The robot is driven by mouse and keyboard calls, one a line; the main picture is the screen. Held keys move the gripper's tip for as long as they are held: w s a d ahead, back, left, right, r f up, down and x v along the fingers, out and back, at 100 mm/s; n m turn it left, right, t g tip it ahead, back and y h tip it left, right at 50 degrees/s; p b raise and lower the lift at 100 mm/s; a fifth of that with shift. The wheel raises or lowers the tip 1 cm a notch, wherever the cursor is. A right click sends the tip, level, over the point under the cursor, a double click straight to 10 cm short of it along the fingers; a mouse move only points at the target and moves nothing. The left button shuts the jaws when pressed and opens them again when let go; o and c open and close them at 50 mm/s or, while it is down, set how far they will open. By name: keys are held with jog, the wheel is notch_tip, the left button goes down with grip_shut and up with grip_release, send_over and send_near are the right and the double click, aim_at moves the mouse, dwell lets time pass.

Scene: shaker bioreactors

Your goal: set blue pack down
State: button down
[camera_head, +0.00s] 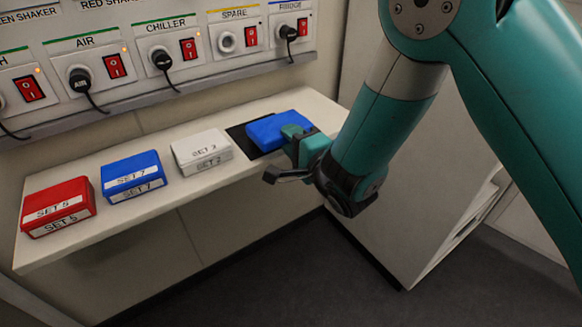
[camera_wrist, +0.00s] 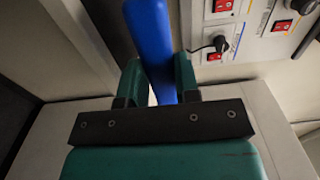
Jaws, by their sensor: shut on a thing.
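The blue pack (camera_head: 274,131) is at the right end of the shelf, over or on a dark rectangular patch (camera_head: 243,142). My gripper (camera_head: 292,158) reaches it from the right and is shut on it. In the wrist view the blue pack (camera_wrist: 152,45) shows as a narrow blue slab between the two teal fingers of my gripper (camera_wrist: 157,85). Whether the pack's underside touches the patch is hidden. A second blue pack (camera_head: 133,176), labelled SET 7, sits farther left on the shelf.
A white pack (camera_head: 202,149) and a red pack (camera_head: 57,206) also sit on the pale shelf (camera_head: 95,243). A panel of sockets and red switches (camera_head: 190,49) with plugged cables runs above. A pale cabinet (camera_head: 425,235) stands at right.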

jog(key=shift+f+b, duration=0.7)
jog(key=shift+f, duration=1.4)
jog(key=shift+f, duration=0.1)
jog(key=c, duration=0.8)
grip_release()
jog(key=shift+f, duration=0.1)
jog(key=shift+c, duration=0.2)
jog(key=b+v, duration=0.1)
jog(key=v, duration=1.1)
jog(key=shift+r, duration=0.2)
